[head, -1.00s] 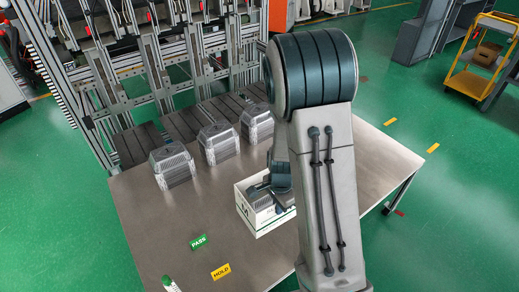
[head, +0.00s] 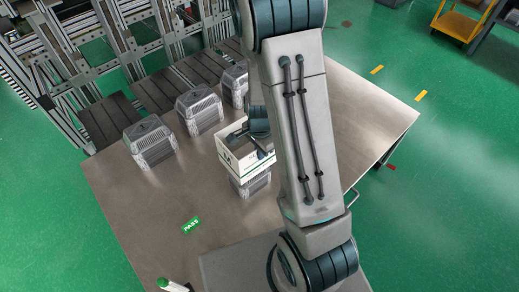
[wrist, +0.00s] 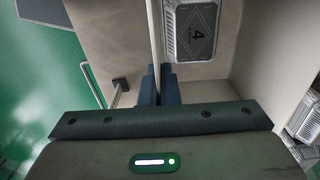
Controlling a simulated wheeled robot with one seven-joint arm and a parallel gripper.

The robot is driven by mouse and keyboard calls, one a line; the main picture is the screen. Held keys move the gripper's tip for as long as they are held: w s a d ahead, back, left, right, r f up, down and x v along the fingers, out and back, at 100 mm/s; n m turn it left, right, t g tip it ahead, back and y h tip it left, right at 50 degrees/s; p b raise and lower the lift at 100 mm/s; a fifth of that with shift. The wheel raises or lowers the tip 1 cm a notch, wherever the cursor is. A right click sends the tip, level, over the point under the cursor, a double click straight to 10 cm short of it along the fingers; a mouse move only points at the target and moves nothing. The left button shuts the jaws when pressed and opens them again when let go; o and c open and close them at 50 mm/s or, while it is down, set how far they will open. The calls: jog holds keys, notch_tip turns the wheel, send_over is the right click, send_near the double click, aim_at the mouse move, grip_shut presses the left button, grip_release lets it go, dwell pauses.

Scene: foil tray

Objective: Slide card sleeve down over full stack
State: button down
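The card sleeve (head: 239,171), an open white carton with green print, is in the head view around the upper part of a stack of foil trays (head: 257,185). The stack's lower part shows below the sleeve's bottom edge. In the wrist view, my gripper (wrist: 158,82) is shut on one thin wall of the sleeve (wrist: 157,35). Inside the sleeve, a foil tray with a dark lid marked 4 (wrist: 194,33) shows well below the rim. My gripper (head: 262,146) is at the sleeve's upper edge in the head view, partly hidden by my arm.
Other foil tray stacks stand towards the back left: a near one (head: 151,147), a middle one (head: 200,111) and a far one (head: 236,84), partly hidden by my arm. A green PASS label (head: 191,225) lies on the table (head: 130,210). The table's right side is clear.

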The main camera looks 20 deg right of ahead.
notch_tip(320, 180, down, 15)
jog(key=b, duration=1.2)
jog(key=shift+f, duration=0.35)
jog(key=c, duration=1.6)
grip_release()
jog(key=shift+r, duration=0.1)
notch_tip(320, 180, up, 12)
jog(key=shift+r+p, duration=0.25)
jog(key=shift+p, duration=0.9)
jog(key=shift+r, duration=0.65)
